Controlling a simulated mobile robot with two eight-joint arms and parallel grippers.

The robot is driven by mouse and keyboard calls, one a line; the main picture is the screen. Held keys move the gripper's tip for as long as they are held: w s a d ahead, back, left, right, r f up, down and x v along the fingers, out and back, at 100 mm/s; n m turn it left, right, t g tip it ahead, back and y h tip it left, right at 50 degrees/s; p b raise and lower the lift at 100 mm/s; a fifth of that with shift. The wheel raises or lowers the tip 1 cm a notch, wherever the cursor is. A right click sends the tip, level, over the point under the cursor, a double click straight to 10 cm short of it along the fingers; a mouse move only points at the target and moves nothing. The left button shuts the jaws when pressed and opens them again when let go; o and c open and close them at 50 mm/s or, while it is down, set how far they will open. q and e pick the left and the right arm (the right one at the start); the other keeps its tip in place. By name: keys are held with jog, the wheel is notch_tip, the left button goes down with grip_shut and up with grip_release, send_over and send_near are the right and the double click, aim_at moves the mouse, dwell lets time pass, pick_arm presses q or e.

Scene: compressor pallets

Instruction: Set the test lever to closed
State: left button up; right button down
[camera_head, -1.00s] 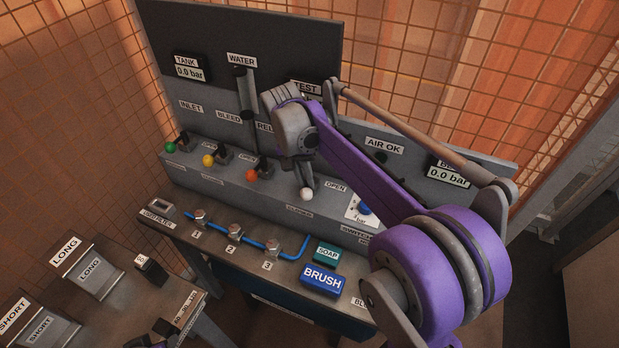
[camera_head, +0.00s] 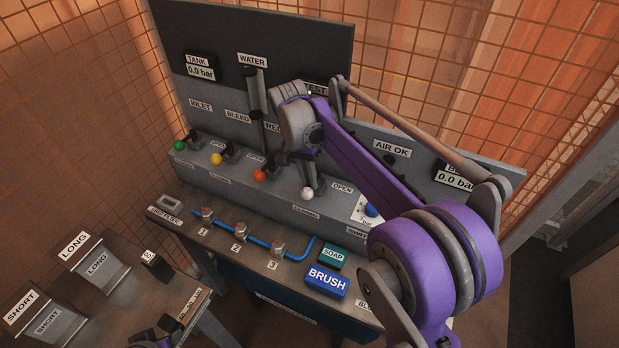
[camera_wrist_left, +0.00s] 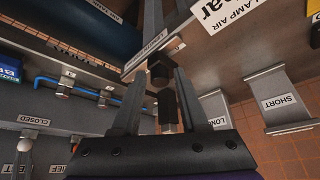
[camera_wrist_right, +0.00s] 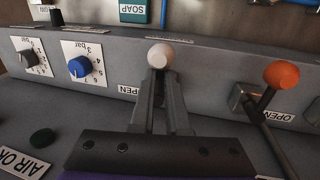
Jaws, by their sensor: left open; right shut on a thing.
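The test lever has a white knob (camera_head: 307,193) and stands between its CLOSED label (camera_head: 306,213) and OPEN label (camera_head: 343,188). In the right wrist view the white knob (camera_wrist_right: 160,55) sticks out just past the fingertips of my right gripper (camera_wrist_right: 160,82), which is shut on the lever below the knob. In the head view my right arm hides most of the TEST label (camera_head: 316,89) and part of the panel. My left gripper (camera_wrist_left: 160,88) is open, away from the lever, with dark fittings showing between and beyond its fingers.
Orange (camera_head: 259,175), yellow (camera_head: 217,159) and green (camera_head: 180,146) levers stand to the left in the same row. A blue regulator knob (camera_head: 372,209) is at the right. SOAP (camera_head: 331,256) and BRUSH (camera_head: 326,282) blocks lie on the bench in front.

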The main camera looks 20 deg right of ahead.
jog(key=c, duration=0.9)
grip_release()
jog(key=shift+s+a, duration=0.1)
jog(key=shift+a, duration=0.15)
jog(key=shift+r, duration=0.3)
jog(key=r, duration=0.3)
jog(key=w+a+r, duration=0.1)
jog(key=r, duration=0.2)
jog(key=r+p, duration=0.1)
jog(key=r, duration=0.3)
jog(key=shift+w+a, duration=0.15)
jog(key=shift+w, duration=0.15)
jog(key=s+a+f+n+t, duration=0.1)
jog(key=s+f+n+t, duration=0.1)
jog(key=s+f, duration=0.3)
jog(key=s+a+f+n+t+y, duration=0.1)
jog(key=s+f+n, duration=0.3)
jog(key=s, duration=0.6)
jog(key=s+a+f+n+t, duration=0.1)
jog(key=s+f+n+t, duration=0.3)
jog(key=s+f, duration=0.2)
jog(key=shift+s+a+f, duration=0.25)
jog(key=shift+s+f, duration=0.1)
jog(key=shift+s, duration=0.4)
